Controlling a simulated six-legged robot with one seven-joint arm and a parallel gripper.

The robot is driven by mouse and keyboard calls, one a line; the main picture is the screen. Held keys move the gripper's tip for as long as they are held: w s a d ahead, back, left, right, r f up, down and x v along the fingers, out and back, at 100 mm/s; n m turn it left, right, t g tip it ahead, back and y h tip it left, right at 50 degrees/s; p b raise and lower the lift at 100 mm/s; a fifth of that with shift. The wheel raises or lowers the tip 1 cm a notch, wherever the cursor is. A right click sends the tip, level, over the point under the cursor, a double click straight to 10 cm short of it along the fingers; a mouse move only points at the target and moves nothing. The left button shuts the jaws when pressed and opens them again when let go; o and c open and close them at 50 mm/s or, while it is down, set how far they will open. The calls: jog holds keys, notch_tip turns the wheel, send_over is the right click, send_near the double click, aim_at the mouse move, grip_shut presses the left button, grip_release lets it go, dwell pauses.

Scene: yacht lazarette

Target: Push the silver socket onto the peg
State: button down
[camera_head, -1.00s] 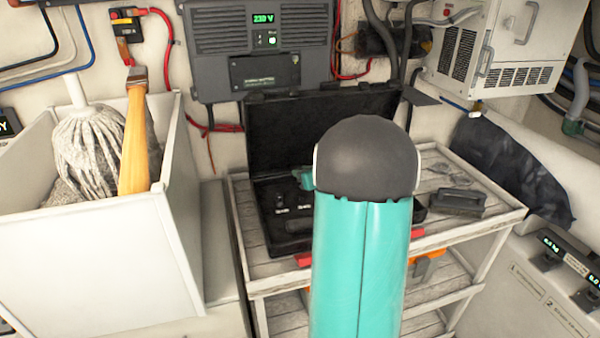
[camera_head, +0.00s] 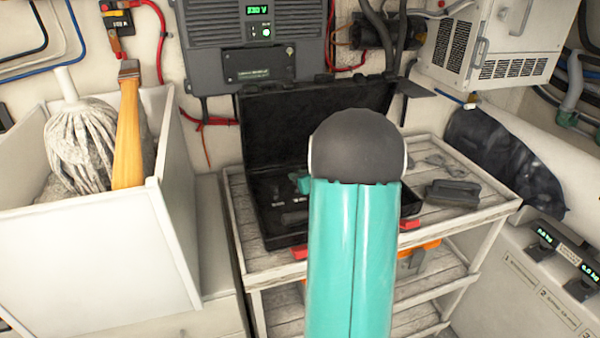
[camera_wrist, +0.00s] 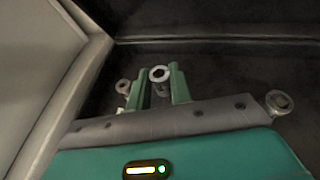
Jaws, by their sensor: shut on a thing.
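In the wrist view, my gripper (camera_wrist: 158,88) has its two green fingers shut on the silver socket (camera_wrist: 160,74). The socket's round, dark-centred open end faces the camera between the fingertips. The open black case (camera_head: 320,125) stands on the shelf unit, and my gripper (camera_head: 302,184) is inside it, mostly hidden behind my arm in the head view. I cannot make out the peg for certain, nor whether the socket touches it. Two other ring-ended metal pieces show in the wrist view, a brownish one (camera_wrist: 123,86) left of the fingers and a larger grey one (camera_wrist: 279,101) to the right.
A dark grey block (camera_head: 453,193) lies on the shelf to the right. A white bin (camera_head: 90,250) with a mop stands left.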

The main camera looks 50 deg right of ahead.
jog(key=shift+f, duration=1.85)
jog(key=c, duration=1.2)
grip_release()
jog(key=shift+s, duration=0.1)
jog(key=v, duration=1.3)
jog(key=shift+s+a+r, duration=0.1)
jog(key=shift+s+r, duration=0.15)
